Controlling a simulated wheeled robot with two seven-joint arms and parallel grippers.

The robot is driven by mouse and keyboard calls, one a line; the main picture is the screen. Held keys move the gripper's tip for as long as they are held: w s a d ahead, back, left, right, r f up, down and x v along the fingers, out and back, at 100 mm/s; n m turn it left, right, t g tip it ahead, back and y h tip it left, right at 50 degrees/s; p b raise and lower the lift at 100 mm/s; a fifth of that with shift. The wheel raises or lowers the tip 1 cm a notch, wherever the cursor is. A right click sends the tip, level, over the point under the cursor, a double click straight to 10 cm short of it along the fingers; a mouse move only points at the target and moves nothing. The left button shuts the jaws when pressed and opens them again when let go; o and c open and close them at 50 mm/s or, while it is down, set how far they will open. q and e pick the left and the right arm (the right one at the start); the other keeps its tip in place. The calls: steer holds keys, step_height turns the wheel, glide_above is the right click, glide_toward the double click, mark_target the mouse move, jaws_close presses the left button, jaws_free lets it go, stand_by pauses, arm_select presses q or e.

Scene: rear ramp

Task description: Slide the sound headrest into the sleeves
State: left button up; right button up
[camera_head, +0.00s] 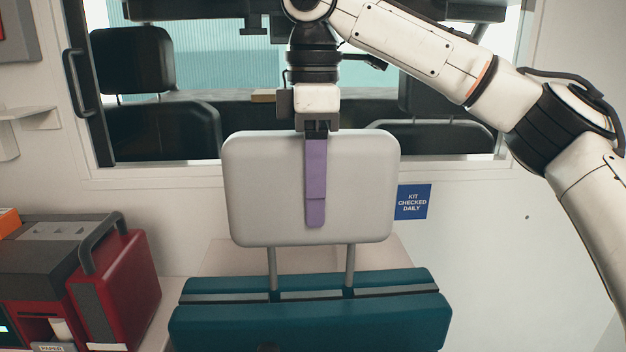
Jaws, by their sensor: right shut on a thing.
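A light grey headrest (265,190) is upright above a teal seat back (310,322). Its two metal posts (350,266) point down and their lower ends meet the top of the seat back at the dark strip. I cannot tell how deep the posts sit in the sleeves, which are hidden at that strip. My right gripper (316,130) is above the headrest, pointing down, shut at its top edge. A purple strip (316,185) hangs below the gripper across the headrest's front face. My left gripper is not in view.
A red case (115,290) with a dark handle and a dark device stand on the counter at left. A window frame (200,175) and wall lie behind the headrest. A blue sign (413,202) is on the wall. The space right of the seat back is clear.

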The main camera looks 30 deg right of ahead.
steer(key=shift+f, duration=0.35)
stand_by(0.4)
steer(key=shift+p, duration=0.75)
stand_by(0.6)
steer(key=shift+p, duration=0.4)
steer(key=shift+f+b, duration=0.55)
steer(key=shift+f, duration=1.95)
stand_by(0.4)
steer(key=shift+f+b, duration=0.3)
steer(key=shift+f, duration=2)
steer(key=o, duration=1.6)
steer(key=shift+o, duration=0.2)
